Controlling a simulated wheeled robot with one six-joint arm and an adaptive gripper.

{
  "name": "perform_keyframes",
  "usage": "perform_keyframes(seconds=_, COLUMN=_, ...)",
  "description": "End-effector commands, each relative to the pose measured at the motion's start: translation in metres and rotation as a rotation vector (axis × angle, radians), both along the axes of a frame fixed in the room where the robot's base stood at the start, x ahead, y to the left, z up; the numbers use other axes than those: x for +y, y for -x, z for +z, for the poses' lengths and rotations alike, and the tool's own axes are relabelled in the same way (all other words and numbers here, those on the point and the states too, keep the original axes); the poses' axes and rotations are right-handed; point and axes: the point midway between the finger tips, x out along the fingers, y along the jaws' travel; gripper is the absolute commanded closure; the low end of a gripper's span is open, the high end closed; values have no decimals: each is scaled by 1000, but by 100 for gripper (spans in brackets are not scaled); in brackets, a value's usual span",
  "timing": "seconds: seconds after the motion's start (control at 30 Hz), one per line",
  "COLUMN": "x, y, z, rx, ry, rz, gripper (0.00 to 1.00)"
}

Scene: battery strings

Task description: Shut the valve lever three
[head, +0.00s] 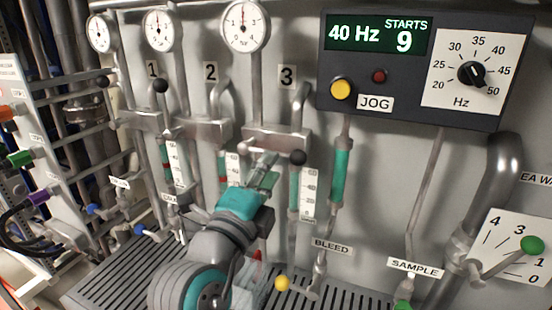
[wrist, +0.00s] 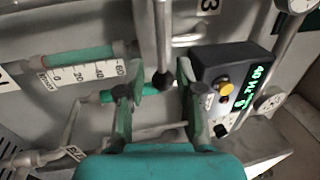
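The valve under the label 3 (head: 287,77) has a grey metal body (head: 277,138). Its lever ends in a black ball knob (head: 298,157), seen just below and right of the body. In the wrist view a grey lever rod (wrist: 163,35) comes down from the top edge to a black ball knob (wrist: 163,80). My gripper (head: 264,168) is in front of the valve, left of the knob in the head view. In the wrist view its fingers (wrist: 160,86) are apart, one on each side of the knob, with visible gaps. Contact is not visible.
Valves 1 and 2 with black knobs (head: 160,86) stand to the left. A control box (head: 400,110) with JOG button is at upper right. Flow tubes (head: 340,175) hang close by. A yellow bleed knob (head: 282,283) and slotted grating (head: 115,275) are below.

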Motion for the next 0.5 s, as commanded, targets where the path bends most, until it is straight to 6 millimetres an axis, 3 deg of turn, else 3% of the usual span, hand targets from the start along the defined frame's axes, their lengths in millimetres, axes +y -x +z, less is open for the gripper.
perform_keyframes(seconds=0.2, x=16, y=39, z=-9, rx=1, ry=1, rz=5, gripper=64)
perform_keyframes(seconds=0.5, x=23, y=63, z=-14, rx=1, ry=0, rz=1, gripper=64)
